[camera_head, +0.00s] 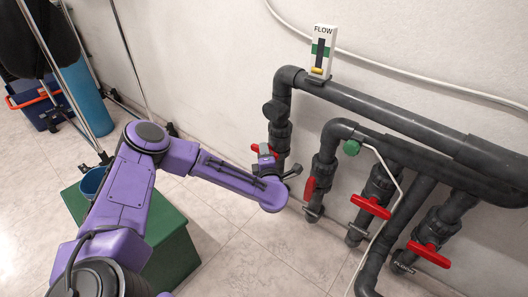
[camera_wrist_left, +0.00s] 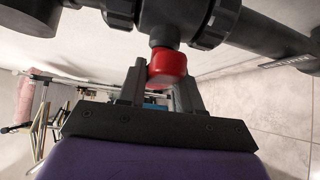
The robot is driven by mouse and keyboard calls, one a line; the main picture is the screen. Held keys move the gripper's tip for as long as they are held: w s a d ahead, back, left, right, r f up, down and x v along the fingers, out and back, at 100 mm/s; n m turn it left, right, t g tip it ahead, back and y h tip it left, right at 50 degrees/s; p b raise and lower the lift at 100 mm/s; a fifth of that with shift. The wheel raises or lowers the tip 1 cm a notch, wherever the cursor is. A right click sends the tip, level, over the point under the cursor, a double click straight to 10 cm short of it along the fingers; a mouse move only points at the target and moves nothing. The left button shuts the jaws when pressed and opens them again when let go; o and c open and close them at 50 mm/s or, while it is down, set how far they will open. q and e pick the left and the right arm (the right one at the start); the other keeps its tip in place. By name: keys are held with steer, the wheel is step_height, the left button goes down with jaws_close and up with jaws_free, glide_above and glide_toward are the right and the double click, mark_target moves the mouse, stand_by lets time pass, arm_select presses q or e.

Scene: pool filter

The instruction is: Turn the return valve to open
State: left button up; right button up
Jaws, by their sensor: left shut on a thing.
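The leftmost valve (camera_head: 280,133) sits on a dark grey vertical pipe below the flow gauge. Its red handle (camera_wrist_left: 166,67) is between the fingers of my left gripper (camera_wrist_left: 160,82), which is shut on it. In the head view only a bit of this red handle (camera_head: 256,148) shows beside my left gripper (camera_head: 268,158); the rest is hidden by the gripper. A pale label (camera_wrist_left: 290,61) on the pipe is too small to read, so I cannot confirm the valve's name. My right gripper is not in view.
Several other red-handled valves (camera_head: 370,206) stand to the right, with a thin white hose (camera_head: 388,170) in front. The flow gauge (camera_head: 321,52) shows yellow near its bottom. A green box (camera_head: 165,248) stands on the tiled floor by my left arm.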

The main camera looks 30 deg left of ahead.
arm_select(q)
steer(key=n+h+p, duration=0.1)
steer(key=n+g+h+p, duration=0.1)
steer(key=p, duration=0.1)
steer(key=shift+r, duration=0.4)
steer(key=shift+a+n+g+h+p, duration=0.15)
steer(key=shift+n+g+h+p, duration=0.55)
steer(key=shift+n+h+p, duration=0.4)
steer(key=n+g+h+p, duration=0.1)
steer(key=h, duration=0.2)
steer(key=shift+a+n+h, duration=0.15)
steer(key=shift+n+h, duration=0.15)
steer(key=shift+n, duration=0.1)
steer(key=n+h+p, duration=0.1)
steer(key=n+h, duration=0.1)
steer(key=h, duration=0.1)
steer(key=shift+a+g+h+p, duration=0.15)
steer(key=shift+g+h+p, duration=0.15)
steer(key=shift+p, duration=0.1)
steer(key=shift+f, duration=0.1)
steer(key=o, duration=1)
steer(key=shift+c, duration=0.2)
